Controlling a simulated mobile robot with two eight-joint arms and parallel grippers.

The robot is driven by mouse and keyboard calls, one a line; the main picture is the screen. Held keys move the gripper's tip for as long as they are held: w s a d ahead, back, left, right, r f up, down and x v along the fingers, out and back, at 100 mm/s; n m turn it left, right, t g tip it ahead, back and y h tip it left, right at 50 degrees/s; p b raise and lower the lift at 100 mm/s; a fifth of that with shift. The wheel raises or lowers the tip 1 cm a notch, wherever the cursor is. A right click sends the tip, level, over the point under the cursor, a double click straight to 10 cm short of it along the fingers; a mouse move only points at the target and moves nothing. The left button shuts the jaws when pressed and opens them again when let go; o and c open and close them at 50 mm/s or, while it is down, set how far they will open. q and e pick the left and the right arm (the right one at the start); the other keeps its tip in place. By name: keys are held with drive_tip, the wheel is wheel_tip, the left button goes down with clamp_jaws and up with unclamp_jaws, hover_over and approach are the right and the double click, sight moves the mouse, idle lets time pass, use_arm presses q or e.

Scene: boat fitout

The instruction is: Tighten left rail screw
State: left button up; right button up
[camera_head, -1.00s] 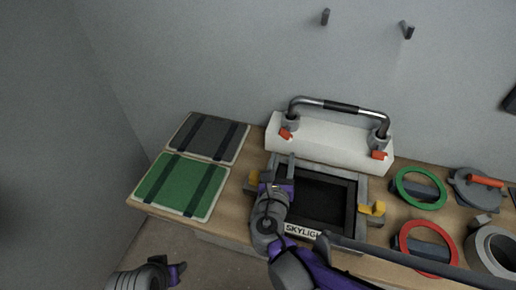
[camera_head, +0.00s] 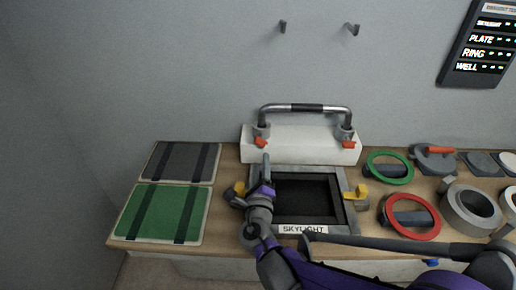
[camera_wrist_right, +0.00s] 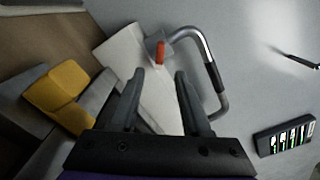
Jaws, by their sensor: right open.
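The rail (camera_head: 304,108) is a bent metal bar with a dark grip, fixed on a white block (camera_head: 304,144). The orange-red left rail screw (camera_head: 261,143) sits at the foot of its left post. An orange screw also shows in the right wrist view (camera_wrist_right: 161,52), beyond my fingertips. My right gripper (camera_head: 266,168) is in front of the left end of the block, below the screw. In the right wrist view (camera_wrist_right: 156,82) its two fingers are apart with nothing between them. My left gripper is out of view.
The skylight frame (camera_head: 350,215) with yellow clamps (camera_head: 357,192) lies beside my right arm. Green (camera_head: 160,212) and grey (camera_head: 180,162) panels lie at left. A green ring (camera_head: 389,167), red ring (camera_head: 410,217) and grey cylinder (camera_head: 472,207) are at right. A status board (camera_head: 478,45) hangs on the wall.

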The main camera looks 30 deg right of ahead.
sight(261, 146)
drive_tip(key=x, duration=0.8)
drive_tip(key=shift+w, duration=0.2)
clamp_jaws()
